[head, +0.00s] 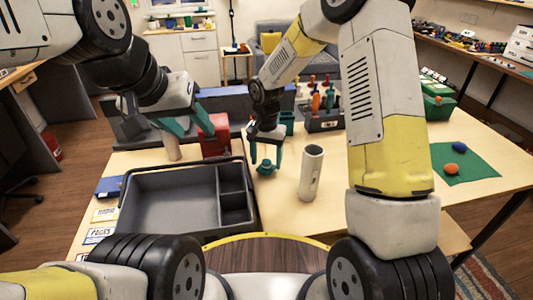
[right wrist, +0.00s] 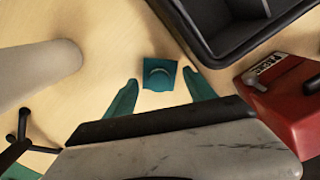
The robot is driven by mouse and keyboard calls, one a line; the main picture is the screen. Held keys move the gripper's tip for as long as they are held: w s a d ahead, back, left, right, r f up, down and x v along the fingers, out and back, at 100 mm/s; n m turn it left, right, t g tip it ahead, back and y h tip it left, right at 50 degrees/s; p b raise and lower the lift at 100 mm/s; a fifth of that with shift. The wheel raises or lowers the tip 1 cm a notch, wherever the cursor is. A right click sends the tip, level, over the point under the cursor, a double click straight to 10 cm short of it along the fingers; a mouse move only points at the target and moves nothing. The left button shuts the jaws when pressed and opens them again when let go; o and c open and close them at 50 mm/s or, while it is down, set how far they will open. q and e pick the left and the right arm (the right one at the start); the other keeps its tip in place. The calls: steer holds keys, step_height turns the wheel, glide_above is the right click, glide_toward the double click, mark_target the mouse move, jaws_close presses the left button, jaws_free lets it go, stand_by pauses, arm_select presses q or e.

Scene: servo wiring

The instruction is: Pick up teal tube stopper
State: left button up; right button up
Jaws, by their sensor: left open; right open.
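The teal tube stopper (head: 266,169) sits on the wooden table, just right of the grey tray. It also shows in the right wrist view (right wrist: 159,74) as a small squarish teal piece with a curved ridge on top. My right gripper (head: 266,157) is open and points down right over the stopper. In the right wrist view, its two teal fingers stand apart, one on each side of the stopper, and do not visibly touch it. My left gripper (head: 191,129) is open, over the back of the table by a red box.
The grey divided tray (head: 130,222) fills the table's left front. A white tube (head: 312,172) stands upright right of the stopper. The red box (head: 215,137) is behind the tray. A tool holder (head: 325,123) stands at the back. A green mat (head: 470,172) lies at right.

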steer(key=shift+f, duration=0.85)
steer(key=shift+c, duration=0.3)
